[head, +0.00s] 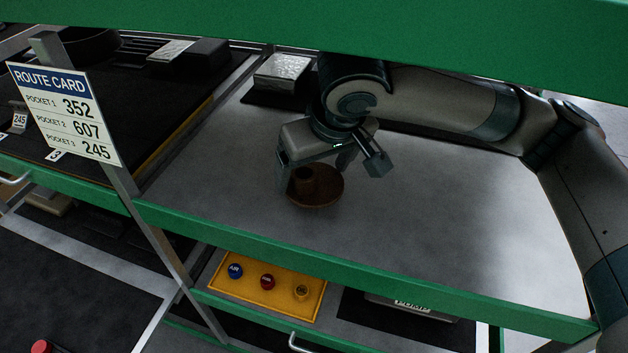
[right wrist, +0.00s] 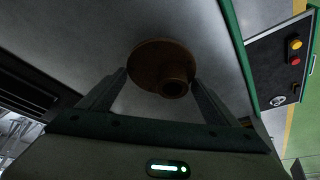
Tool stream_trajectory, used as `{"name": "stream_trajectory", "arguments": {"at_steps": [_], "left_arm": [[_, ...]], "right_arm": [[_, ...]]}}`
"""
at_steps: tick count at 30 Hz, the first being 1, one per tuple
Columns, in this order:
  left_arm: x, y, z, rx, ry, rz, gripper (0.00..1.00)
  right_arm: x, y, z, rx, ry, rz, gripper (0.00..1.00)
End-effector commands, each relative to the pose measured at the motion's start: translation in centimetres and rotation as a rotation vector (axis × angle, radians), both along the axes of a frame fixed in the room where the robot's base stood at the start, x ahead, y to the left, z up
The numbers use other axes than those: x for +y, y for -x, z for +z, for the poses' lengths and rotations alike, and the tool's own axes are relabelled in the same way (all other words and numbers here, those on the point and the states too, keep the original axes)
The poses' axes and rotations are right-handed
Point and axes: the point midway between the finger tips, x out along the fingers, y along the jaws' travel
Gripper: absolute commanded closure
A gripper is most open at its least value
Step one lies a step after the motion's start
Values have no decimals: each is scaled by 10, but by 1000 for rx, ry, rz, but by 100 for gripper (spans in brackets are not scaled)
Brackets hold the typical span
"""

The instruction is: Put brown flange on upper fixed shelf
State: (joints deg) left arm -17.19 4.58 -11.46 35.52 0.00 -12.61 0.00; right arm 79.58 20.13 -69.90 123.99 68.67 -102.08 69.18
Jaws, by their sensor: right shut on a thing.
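The brown flange (head: 322,191), a round disc with a raised hub, is at the middle of the grey shelf (head: 430,220) with the green front edge. It is upright, hub up; I cannot tell whether its disc touches the shelf surface. My right gripper (head: 318,174) reaches in from the right and is shut on the flange. In the right wrist view, the flange (right wrist: 160,65) shows between the two fingertips (right wrist: 160,80) of that gripper, its hub nearest the right finger. My left gripper is not in view.
A green beam (head: 300,22) crosses above the shelf. A silver block (head: 282,70) stands at the back. A route card (head: 65,112) on a post stands left. Below is a yellow panel (head: 262,283) with several buttons. The shelf's right side is clear.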

Motion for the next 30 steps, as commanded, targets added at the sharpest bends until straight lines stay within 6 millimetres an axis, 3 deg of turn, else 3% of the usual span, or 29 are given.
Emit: {"name": "stream_trajectory", "arguments": {"at_steps": [7,17,29,30], "left_arm": [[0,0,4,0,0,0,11],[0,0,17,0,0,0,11],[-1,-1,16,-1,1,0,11],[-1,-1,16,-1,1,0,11]], "right_arm": [[0,0,-3,1,-1,-1,60],[0,0,-32,-2,-1,-1,60],[0,0,-36,0,-2,-1,60],[0,1,-37,1,0,-1,9]]}}
